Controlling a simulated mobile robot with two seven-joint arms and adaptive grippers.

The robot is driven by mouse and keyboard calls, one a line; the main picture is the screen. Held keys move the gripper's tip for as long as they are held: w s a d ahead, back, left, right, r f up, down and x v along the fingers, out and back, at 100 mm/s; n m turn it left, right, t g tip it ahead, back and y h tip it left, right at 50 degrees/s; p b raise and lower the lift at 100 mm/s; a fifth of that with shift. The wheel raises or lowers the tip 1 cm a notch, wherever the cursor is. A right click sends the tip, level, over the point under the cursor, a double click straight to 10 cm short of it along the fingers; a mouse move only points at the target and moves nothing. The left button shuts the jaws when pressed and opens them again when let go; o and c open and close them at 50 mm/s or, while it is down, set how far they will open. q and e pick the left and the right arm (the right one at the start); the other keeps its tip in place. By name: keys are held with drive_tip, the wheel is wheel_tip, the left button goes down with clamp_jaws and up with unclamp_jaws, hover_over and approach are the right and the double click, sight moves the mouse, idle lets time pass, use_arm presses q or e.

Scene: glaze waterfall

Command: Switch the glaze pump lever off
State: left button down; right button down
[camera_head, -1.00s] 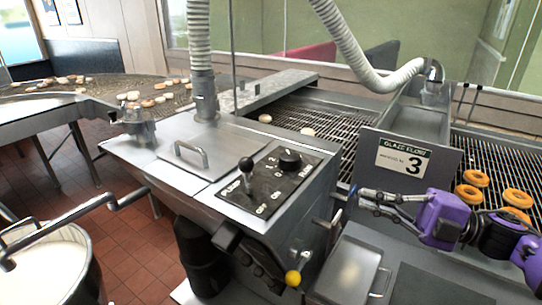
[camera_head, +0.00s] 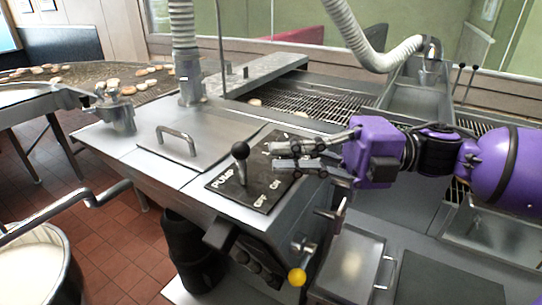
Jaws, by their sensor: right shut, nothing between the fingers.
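The glaze pump lever (camera_head: 240,160) has a black ball knob on a short metal stem. It stands on a black control plate (camera_head: 222,183) marked PUMP, OFF and ON, on top of the steel machine. My right gripper (camera_head: 272,157) reaches in from the right over the plate. Its fingers are shut and empty, a little right of the lever, with a visible gap to the knob. The fingers and purple wrist hide the dial on the plate and the glaze flow sign. My left gripper is not in view.
A lid with a handle (camera_head: 177,140) lies left of the plate. A yellow-knobbed lever (camera_head: 297,277) sticks out at the front below. A corrugated hose (camera_head: 183,50) rises behind the lid. A conveyor grid (camera_head: 300,103) runs behind, and a glaze pot (camera_head: 40,262) stands at the lower left.

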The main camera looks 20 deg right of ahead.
sight(242, 165)
drive_tip(key=shift+b+x, duration=0.3)
drive_tip(key=shift+x, duration=0.85)
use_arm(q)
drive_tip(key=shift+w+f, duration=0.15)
